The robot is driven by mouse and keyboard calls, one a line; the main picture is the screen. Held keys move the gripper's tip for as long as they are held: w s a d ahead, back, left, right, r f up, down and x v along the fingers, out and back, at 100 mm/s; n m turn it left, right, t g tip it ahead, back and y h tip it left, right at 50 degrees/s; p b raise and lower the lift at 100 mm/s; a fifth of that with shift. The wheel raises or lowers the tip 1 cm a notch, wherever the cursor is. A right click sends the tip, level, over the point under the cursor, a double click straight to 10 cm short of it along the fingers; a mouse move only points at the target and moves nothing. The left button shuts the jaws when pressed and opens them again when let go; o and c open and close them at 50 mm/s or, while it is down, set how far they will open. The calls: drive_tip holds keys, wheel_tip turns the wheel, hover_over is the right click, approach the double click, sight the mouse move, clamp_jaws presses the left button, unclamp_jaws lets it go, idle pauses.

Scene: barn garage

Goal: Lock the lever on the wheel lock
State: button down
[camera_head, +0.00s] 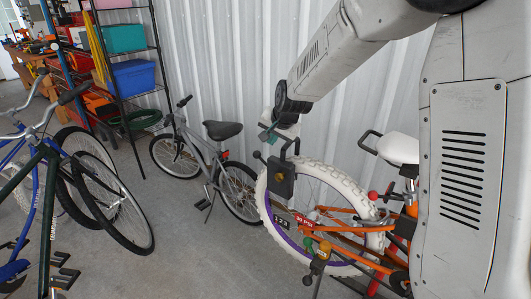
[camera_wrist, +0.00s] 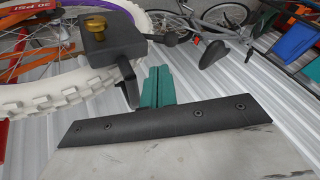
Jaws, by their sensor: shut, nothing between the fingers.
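The wheel lock (camera_head: 281,177) is a dark block with a brass knob, set at the white tire of the orange bike's upper wheel. It also shows at the top left of the wrist view (camera_wrist: 112,45). A dark bent bar (camera_wrist: 128,83) extends from the block toward my gripper. A short dark arm with a rounded end (camera_wrist: 170,38) sticks out from its side; I cannot tell which is the lever. My gripper (camera_wrist: 158,84) has its green fingers shut and empty, right beside the bent bar. Contact is unclear. In the head view my gripper (camera_head: 268,136) is just above the lock.
The orange bike (camera_head: 345,232) with its white tire (camera_head: 262,205) stands below my arm. A grey bike (camera_head: 215,165) stands behind to the left, near the corrugated wall. More bikes (camera_head: 75,195) and a shelf with bins (camera_head: 133,77) are at left. Bare floor lies between.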

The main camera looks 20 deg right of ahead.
sight(265, 162)
drive_tip(key=shift+f, duration=0.1)
drive_tip(key=x, duration=1)
drive_tip(key=shift+d, duration=0.1)
